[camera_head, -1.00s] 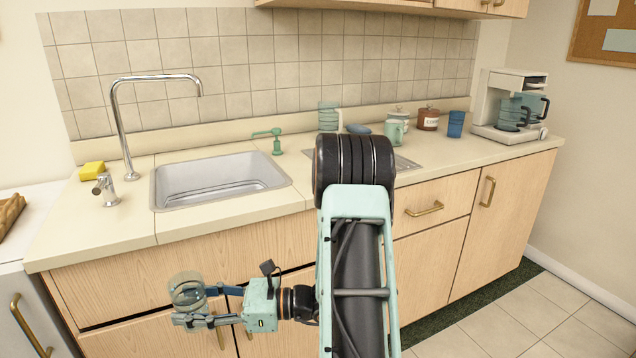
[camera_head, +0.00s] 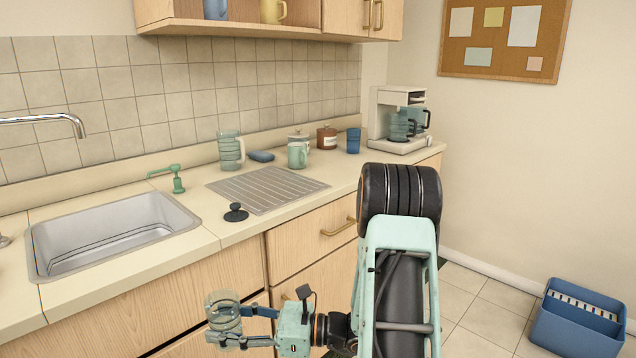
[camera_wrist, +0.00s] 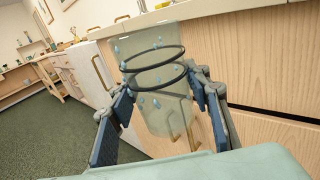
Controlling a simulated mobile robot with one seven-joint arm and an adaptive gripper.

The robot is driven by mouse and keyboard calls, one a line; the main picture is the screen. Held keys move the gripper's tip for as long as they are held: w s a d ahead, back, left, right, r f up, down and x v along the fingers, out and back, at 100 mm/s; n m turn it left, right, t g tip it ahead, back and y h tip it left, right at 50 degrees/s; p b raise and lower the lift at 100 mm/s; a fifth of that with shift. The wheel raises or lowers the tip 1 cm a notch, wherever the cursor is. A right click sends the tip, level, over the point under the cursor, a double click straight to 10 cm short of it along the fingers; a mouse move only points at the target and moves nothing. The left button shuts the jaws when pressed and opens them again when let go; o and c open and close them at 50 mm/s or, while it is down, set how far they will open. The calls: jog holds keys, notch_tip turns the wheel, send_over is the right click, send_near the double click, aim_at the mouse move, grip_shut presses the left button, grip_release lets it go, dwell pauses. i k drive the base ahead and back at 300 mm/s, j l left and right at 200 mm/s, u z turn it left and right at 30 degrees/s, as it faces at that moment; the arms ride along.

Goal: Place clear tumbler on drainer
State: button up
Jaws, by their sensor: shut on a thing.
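My gripper (camera_head: 240,326) is shut on the clear tumbler (camera_head: 223,309), low in front of the cabinet fronts and below the counter edge. In the wrist view the tumbler (camera_wrist: 156,85) stands between the two blue finger pads, see-through, with dark rings and pale blue spots. It looks roughly upright. The drainer (camera_head: 268,189) is a grooved metal panel in the counter right of the sink, above and to the right of my gripper in the head view. A small dark knobbed lid or stopper (camera_head: 236,212) sits at its near left edge. The rest of the drainer looks bare.
The sink (camera_head: 112,236) and green soap pump (camera_head: 176,180) are left of the drainer. A blue cup (camera_head: 353,140) and coffee maker (camera_head: 398,120) stand farther right.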

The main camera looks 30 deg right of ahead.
aim_at(272, 183)
jog(key=i+z, duration=0.2)
jog(key=z, duration=0.15)
jog(key=i+z, duration=0.15)
jog(key=z, duration=0.25)
